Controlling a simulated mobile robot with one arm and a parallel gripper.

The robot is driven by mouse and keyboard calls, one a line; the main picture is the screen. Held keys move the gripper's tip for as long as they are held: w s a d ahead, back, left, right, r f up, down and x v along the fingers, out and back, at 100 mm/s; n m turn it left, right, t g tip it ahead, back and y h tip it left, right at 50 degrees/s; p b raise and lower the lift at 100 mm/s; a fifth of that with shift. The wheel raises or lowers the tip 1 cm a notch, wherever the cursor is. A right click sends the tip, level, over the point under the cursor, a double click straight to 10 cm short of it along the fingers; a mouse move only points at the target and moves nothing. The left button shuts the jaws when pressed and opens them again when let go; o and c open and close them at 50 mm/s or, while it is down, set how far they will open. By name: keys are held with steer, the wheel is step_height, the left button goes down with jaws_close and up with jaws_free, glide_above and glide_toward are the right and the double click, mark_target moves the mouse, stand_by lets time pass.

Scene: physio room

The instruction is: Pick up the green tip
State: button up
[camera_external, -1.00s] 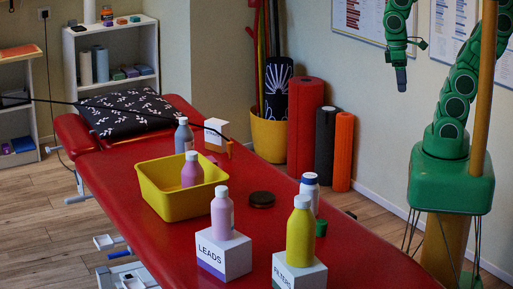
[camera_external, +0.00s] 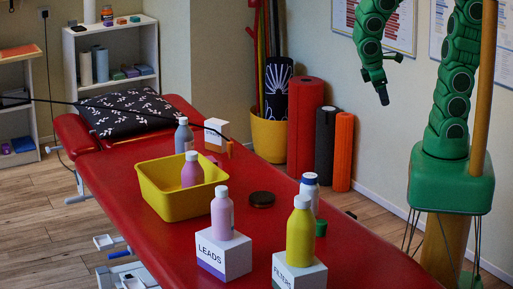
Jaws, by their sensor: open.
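A small green piece (camera_external: 320,228), which looks like the green tip, rests on the red treatment table (camera_external: 345,262). It is just right of the yellow bottle (camera_external: 300,232) and in front of the white bottle with a blue cap (camera_external: 309,190). My gripper (camera_external: 383,97) is in the air above and to the right of the green piece, well apart from it. It points down and is open, with nothing seen in it.
White boxes marked LEADS (camera_external: 224,258) and FILTERS (camera_external: 298,275) carry a pink bottle (camera_external: 222,215) and the yellow bottle. A dark round disc (camera_external: 262,199) and a yellow bin (camera_external: 172,205) stand further left. A black cable ends in an orange tip (camera_external: 229,149).

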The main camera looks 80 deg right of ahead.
steer(key=w+a+f+n+t+h, duration=0.2)
steer(key=w+a+f+n, duration=0.1)
steer(key=w+n, duration=0.15)
steer(key=w+a+f+n+t+h, duration=0.1)
steer(key=w+a+f+n+h, duration=0.15)
steer(key=w, duration=0.35)
steer(key=w+a+f+n+t, duration=0.1)
steer(key=a+f+n+t, duration=0.2)
steer(key=a, duration=0.5)
steer(key=w+a+f+n+t, duration=0.1)
steer(key=a+f+n+t, duration=0.3)
steer(key=a+n, duration=0.3)
steer(key=a+f+n+t+y, duration=0.1)
steer(key=a+f+n+t, duration=0.2)
steer(key=a, duration=0.6)
steer(key=shift+w+a+f+n, duration=0.1)
steer(key=shift+w+f+n, duration=0.1)
steer(key=shift+f+n, duration=0.35)
steer(key=shift+w+f+n, duration=0.2)
steer(key=shift+f+n, duration=0.25)
steer(key=shift+f, duration=0.1)
steer(key=n+t+y, duration=0.3)
steer(key=n+y, duration=0.1)
steer(key=n, duration=0.3)
glide_toward(323, 221)
steer(key=x, duration=0.4)
steer(key=shift+w+f, duration=0.2)
steer(key=shift+f, duration=0.05)
steer(key=shift+x, duration=3.85)
steer(key=c, duration=1)
